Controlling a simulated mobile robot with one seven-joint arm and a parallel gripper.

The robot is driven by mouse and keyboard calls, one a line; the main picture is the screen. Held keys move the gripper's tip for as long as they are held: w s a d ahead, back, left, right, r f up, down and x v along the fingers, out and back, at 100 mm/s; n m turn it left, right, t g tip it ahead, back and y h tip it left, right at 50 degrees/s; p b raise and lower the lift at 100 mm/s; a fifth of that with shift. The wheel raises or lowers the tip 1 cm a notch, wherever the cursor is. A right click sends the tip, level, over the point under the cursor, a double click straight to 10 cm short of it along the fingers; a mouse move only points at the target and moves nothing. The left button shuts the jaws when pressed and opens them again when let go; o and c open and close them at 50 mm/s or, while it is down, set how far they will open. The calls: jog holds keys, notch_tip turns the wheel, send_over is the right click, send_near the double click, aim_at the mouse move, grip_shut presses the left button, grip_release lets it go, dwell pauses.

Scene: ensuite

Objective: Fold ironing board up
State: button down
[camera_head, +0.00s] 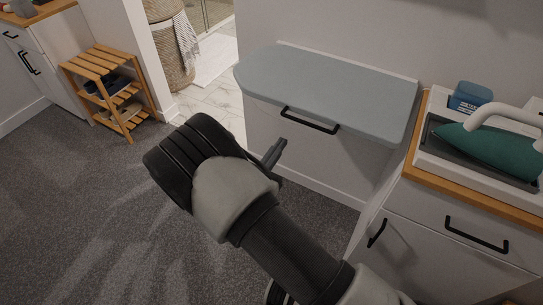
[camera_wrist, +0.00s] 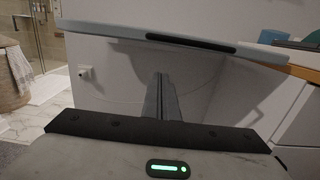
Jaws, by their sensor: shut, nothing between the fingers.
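The ironing board (camera_head: 330,88) is a light grey-blue panel that juts out level from the wall, with a black bar handle (camera_head: 309,121) along its front edge. In the wrist view the board's edge (camera_wrist: 110,29) and its dark handle (camera_wrist: 191,43) cross the upper part, seen from slightly below. My gripper (camera_head: 272,152) is shut and empty, in front of the board and below the handle in the head view. In the wrist view my gripper's fingers (camera_wrist: 161,88) point toward the wall under the board, apart from the handle. Much of the board's underside is hidden.
A white cabinet with a wooden top (camera_head: 470,193) stands close on the right, carrying a green iron (camera_head: 490,150) and a blue container (camera_head: 470,96). A slatted wooden shoe rack (camera_head: 97,63) stands at the left. A doorway opens behind it. Grey carpet (camera_head: 90,210) is clear at left.

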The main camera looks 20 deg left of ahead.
jog(key=w+r, duration=0.1)
jog(key=r, duration=0.1)
jog(key=w+r, duration=0.2)
jog(key=shift+w+d, duration=0.15)
jog(key=shift+w, duration=0.15)
jog(key=shift+r, duration=0.15)
